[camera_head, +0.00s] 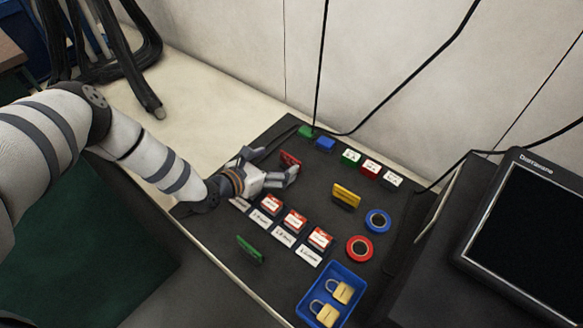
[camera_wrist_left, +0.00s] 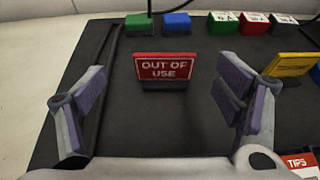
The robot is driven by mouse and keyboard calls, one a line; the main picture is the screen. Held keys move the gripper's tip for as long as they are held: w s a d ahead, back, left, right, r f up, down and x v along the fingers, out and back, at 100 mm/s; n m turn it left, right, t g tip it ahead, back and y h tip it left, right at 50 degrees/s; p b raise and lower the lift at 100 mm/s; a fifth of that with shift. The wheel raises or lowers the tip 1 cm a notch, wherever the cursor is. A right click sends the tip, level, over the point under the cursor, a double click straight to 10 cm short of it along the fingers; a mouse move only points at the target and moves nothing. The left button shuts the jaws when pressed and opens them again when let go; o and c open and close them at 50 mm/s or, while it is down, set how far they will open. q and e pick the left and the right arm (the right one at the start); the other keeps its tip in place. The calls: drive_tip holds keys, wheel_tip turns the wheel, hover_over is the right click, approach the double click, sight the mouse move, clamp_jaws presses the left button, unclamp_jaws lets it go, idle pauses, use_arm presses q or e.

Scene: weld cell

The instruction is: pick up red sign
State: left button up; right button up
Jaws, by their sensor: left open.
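The red sign (camera_head: 290,159) stands upright on the dark table, partly hidden by my gripper in the head view. In the left wrist view the red sign (camera_wrist_left: 165,67) faces me and reads "OUT OF USE". My left gripper (camera_head: 277,163) is open and low over the table; in the wrist view its fingers (camera_wrist_left: 160,115) stand apart, with the sign ahead of them, seen between them and not held. My right gripper is not in view.
A yellow sign (camera_head: 346,195) stands to the right, a green sign (camera_head: 250,248) nearer the front. Labelled red-and-white boxes (camera_head: 295,220) lie in a row. Tape rolls (camera_head: 378,221), a blue tray (camera_head: 356,272) with padlocks and a monitor (camera_head: 530,230) are further right. Green and blue blocks (camera_head: 325,144) sit behind.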

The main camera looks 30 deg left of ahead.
sight(290, 158)
use_arm(q)
drive_tip(key=b+x, duration=0.1)
drive_tip(key=x, duration=0.1)
drive_tip(key=b+x, duration=0.1)
drive_tip(key=x, duration=0.2)
drive_tip(key=shift+w+d+f+b, duration=0.15)
drive_tip(key=shift+d+f+b, duration=0.15)
drive_tip(key=shift+f+b, duration=0.15)
drive_tip(key=shift+w, duration=0.25)
drive_tip(key=shift+r, duration=0.2)
drive_tip(key=c, duration=1.3)
